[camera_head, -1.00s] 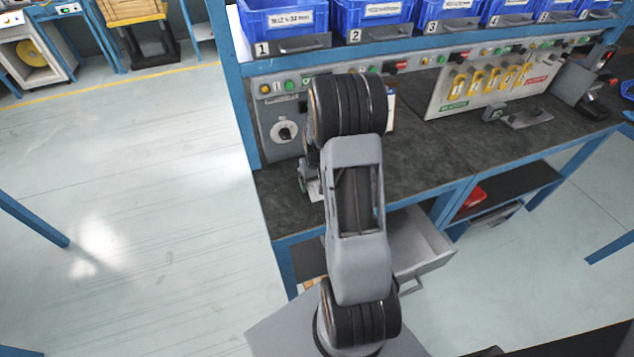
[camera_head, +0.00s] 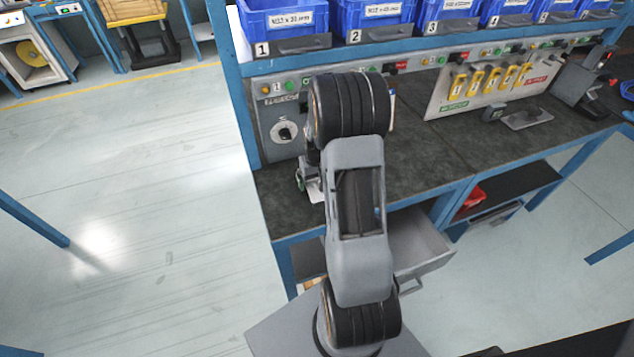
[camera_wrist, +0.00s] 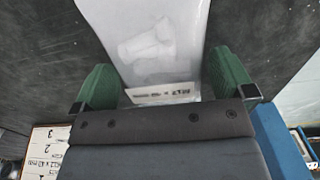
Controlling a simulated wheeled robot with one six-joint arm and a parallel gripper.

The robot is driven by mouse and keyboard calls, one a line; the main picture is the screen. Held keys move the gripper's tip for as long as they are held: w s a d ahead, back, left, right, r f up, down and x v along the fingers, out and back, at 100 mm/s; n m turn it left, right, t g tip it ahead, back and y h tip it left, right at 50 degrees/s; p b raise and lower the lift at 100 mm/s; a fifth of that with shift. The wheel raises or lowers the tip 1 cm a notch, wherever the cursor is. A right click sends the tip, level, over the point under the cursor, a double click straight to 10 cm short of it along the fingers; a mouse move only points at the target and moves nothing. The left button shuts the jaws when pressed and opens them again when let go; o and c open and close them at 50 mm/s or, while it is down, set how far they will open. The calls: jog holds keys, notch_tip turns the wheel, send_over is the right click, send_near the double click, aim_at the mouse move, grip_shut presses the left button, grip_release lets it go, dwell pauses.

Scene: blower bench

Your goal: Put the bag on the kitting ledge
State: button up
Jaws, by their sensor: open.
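The bag (camera_wrist: 176,25) is a clear, whitish packet with pale contents and a printed label strip at its near end. It lies on the dark bench top in the wrist view, and a small pale part of it shows beside my arm in the head view (camera_head: 315,190). My gripper (camera_wrist: 164,84) is open, with its green fingers on either side of the bag's labelled end. I cannot tell whether either finger touches it. In the head view my arm hides most of the gripper and bag. I cannot tell which surface is the kitting ledge.
Numbered blue bins (camera_head: 371,14) stand on a rack above a grey control panel (camera_head: 283,130). An open drawer (camera_head: 425,250) juts out below the bench (camera_head: 425,165). A card with written lines (camera_wrist: 42,152) shows at lower left in the wrist view. The bench right of my arm is mostly clear.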

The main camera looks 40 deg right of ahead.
notch_tip(320, 180, up, 10)
jog(key=shift+f, duration=0.1)
jog(key=s+a+r+n+t, duration=0.1)
jog(key=s+a+r, duration=0.3)
jog(key=s+a, duration=0.3)
jog(key=s+a+r+n+t, duration=0.1)
jog(key=s+a+r, duration=0.3)
jog(key=a, duration=0.7)
jog(key=shift+s+a+r+n+t, duration=0.2)
jog(key=shift+s+r+n+t, duration=0.35)
jog(key=shift+s, duration=0.8)
jog(key=shift+f, duration=0.1)
